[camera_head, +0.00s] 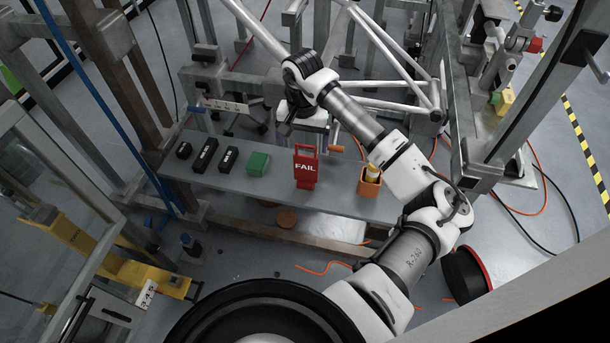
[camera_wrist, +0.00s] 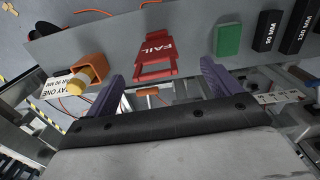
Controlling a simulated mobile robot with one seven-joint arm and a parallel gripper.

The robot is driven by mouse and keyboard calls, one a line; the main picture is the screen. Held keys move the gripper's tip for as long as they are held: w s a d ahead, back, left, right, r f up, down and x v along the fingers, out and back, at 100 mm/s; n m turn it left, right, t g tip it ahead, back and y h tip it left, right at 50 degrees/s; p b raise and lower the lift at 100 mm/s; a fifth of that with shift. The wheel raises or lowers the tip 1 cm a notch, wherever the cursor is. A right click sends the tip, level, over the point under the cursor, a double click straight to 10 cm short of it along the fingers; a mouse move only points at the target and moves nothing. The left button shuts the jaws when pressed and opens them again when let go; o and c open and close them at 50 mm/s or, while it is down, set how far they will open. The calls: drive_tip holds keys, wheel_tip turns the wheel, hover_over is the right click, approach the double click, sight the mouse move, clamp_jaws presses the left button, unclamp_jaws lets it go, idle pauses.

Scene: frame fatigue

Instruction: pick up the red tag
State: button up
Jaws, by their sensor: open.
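In the wrist view the tag appears between and beyond the fingers, and no contact shows. In the head view my arm reaches over the back of the shelf, and the fingertips are hard to make out there.
A green block (camera_head: 258,164) and several black blocks (camera_head: 204,156) sit left of the tag. An orange holder (camera_head: 369,183) with a yellowish cylinder stands at right. White frame tubes (camera_head: 385,105) and metal posts crowd the space behind the shelf.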

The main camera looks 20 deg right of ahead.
sight(306, 156)
drive_tip(key=shift+s+d+f+p, duration=0.15)
drive_tip(key=shift+f+p, duration=0.35)
drive_tip(key=shift+f, duration=1.25)
drive_tip(key=shift+d+f+p, duration=0.2)
drive_tip(key=shift+f+p, duration=0.3)
drive_tip(key=shift+f, duration=1.25)
drive_tip(key=c, duration=1.4)
drive_tip(key=shift+r, duration=0.15)
wheel_tip(306, 156, up, 20)
drive_tip(key=b, duration=0.3)
drive_tip(key=o, duration=0.6)
drive_tip(key=shift+c, duration=0.2)
